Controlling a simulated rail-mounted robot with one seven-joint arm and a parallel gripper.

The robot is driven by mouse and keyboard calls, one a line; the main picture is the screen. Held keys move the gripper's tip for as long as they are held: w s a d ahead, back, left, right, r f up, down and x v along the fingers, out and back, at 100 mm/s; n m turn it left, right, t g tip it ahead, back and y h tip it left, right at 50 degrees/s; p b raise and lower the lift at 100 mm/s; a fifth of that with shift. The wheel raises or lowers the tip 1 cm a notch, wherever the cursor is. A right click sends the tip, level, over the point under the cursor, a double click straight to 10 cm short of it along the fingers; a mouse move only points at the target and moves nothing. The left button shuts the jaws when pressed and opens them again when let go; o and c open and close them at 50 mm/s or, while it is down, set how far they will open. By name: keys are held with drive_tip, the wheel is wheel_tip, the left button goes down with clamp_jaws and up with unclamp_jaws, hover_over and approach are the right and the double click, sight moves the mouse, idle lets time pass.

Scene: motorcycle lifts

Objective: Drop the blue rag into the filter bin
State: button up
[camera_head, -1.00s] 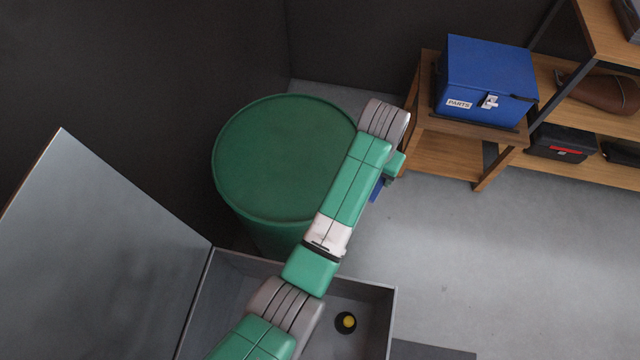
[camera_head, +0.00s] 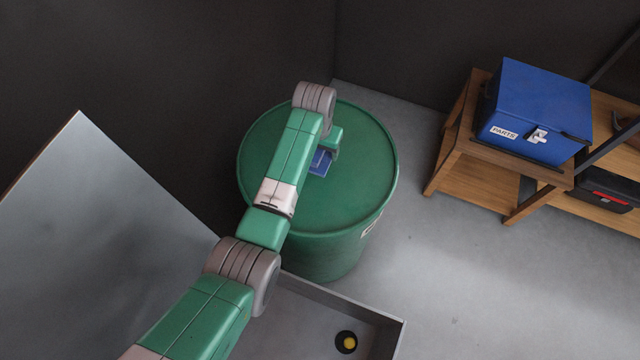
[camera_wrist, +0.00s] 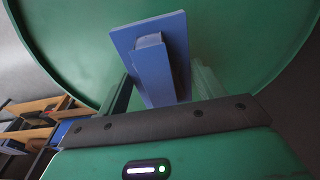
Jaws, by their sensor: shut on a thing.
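A stiff-looking blue piece (camera_wrist: 178,42), a flat plate with a raised block, is between my gripper's (camera_wrist: 160,82) two fingers in the wrist view. It is the only held thing and matches the blue rag by colour, though it does not look like soft cloth. In the head view the blue piece (camera_head: 321,162) shows over the top of a green drum (camera_head: 360,175), partly hidden by my arm. My gripper is shut on it; the height above the drum is unclear. The drum has a flat round top and a partly hidden white label. I cannot tell whether it is the filter bin.
A grey metal basin (camera_head: 372,318) with a raised lid (camera_head: 100,230) stands in front and left of the drum. A round black and yellow item (camera_head: 346,342) lies in it. A wooden shelf (camera_head: 478,180) with a blue PARTS box (camera_head: 540,110) stands right. Floor between is clear.

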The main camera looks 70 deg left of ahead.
wheel_tip(320, 180, down, 5)
drive_tip(key=b, duration=0.4)
drive_tip(key=shift+r, duration=0.1)
drive_tip(key=o, duration=1)
drive_tip(key=r, duration=0.2)
drive_tip(key=r+p, duration=0.1)
drive_tip(key=r, duration=0.2)
drive_tip(key=r+p, duration=0.1)
drive_tip(key=r, duration=0.1)
drive_tip(key=shift+s+d+r, duration=0.3)
drive_tip(key=shift+d+r, duration=0.05)
drive_tip(key=shift+r, duration=0.05)
